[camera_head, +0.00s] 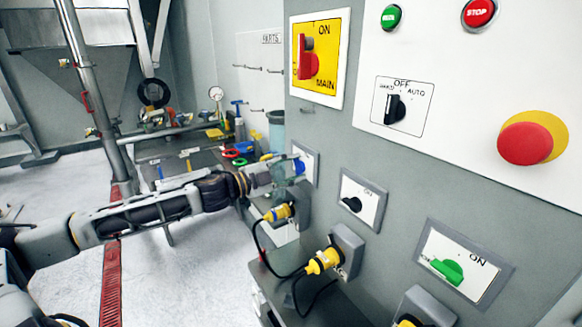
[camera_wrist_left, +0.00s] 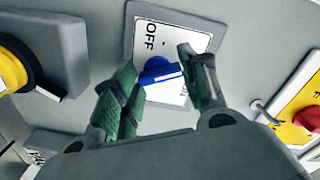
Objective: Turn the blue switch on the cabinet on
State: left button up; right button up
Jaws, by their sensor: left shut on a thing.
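The blue switch (camera_wrist_left: 160,71) sits on a white plate (camera_wrist_left: 172,38) with a grey frame on the cabinet. OFF is readable on the plate above the switch in the left wrist view; a partly covered label shows below right. My left gripper (camera_wrist_left: 158,76) has a green-padded finger on each side of the switch and is shut on it. In the head view my left gripper (camera_head: 284,171) reaches the small plate (camera_head: 309,160) on the cabinet's left side, and the switch is mostly hidden there. Which setting the switch points to is hard to tell. My right gripper is not in view.
The cabinet face carries a yellow main switch (camera_head: 319,60), a black switch (camera_head: 352,203), a green switch (camera_head: 448,270) and a red emergency button (camera_head: 525,143). Yellow plugs (camera_head: 322,261) with black cables stick out below. A cluttered bench (camera_head: 185,165) stands behind my left arm.

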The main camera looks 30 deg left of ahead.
pick_arm(q)
jog(key=shift+d+m, duration=0.1)
jog(key=shift+m, duration=2.8)
jog(key=o, duration=1)
jog(key=shift+o, duration=0.2)
jog(key=shift+v, duration=2.55)
jog(key=v, duration=0.7)
